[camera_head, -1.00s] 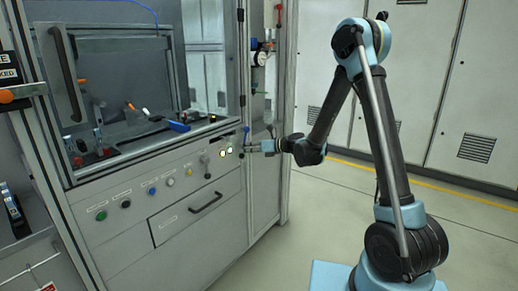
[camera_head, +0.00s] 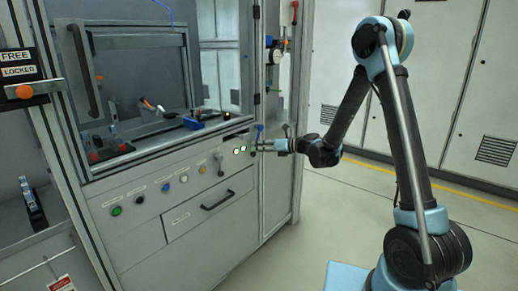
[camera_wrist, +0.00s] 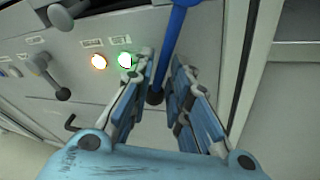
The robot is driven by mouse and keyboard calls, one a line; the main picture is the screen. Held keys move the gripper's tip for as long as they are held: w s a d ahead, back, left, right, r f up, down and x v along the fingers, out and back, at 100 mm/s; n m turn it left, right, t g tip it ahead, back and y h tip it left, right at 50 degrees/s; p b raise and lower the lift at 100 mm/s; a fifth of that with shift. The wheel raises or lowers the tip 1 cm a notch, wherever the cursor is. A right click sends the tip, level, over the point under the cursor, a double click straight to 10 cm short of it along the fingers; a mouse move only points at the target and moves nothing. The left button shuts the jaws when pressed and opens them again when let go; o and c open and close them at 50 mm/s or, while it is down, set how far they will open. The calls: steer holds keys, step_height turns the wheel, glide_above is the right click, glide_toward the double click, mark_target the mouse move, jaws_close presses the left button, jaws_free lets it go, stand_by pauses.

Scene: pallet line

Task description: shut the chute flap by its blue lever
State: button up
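The blue lever (camera_head: 259,130) stands at the right end of the cabinet's control panel. In the wrist view the blue lever (camera_wrist: 174,45) runs from the top edge down to a dark round pivot, passing between my fingers. My gripper (camera_wrist: 164,58) is open, with one finger on each side of the lever; I cannot tell whether either touches it. In the head view my gripper (camera_head: 257,146) is at the panel, just below the lever's visible upper part. I cannot make out the chute flap for certain in either view.
Left of the lever are two lit lamps (camera_head: 240,150), a grey knob lever (camera_wrist: 50,75) and several push buttons. A drawer with a black handle (camera_head: 217,200) is below. A metal post (camera_head: 298,110) stands close on the right. The floor on the right is clear.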

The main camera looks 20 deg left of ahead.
steer(key=d+r, duration=0.2)
steer(key=d, duration=0.9)
steer(key=shift+s+d, duration=0.15)
steer(key=shift+d, duration=0.25)
steer(key=shift+r, duration=0.1)
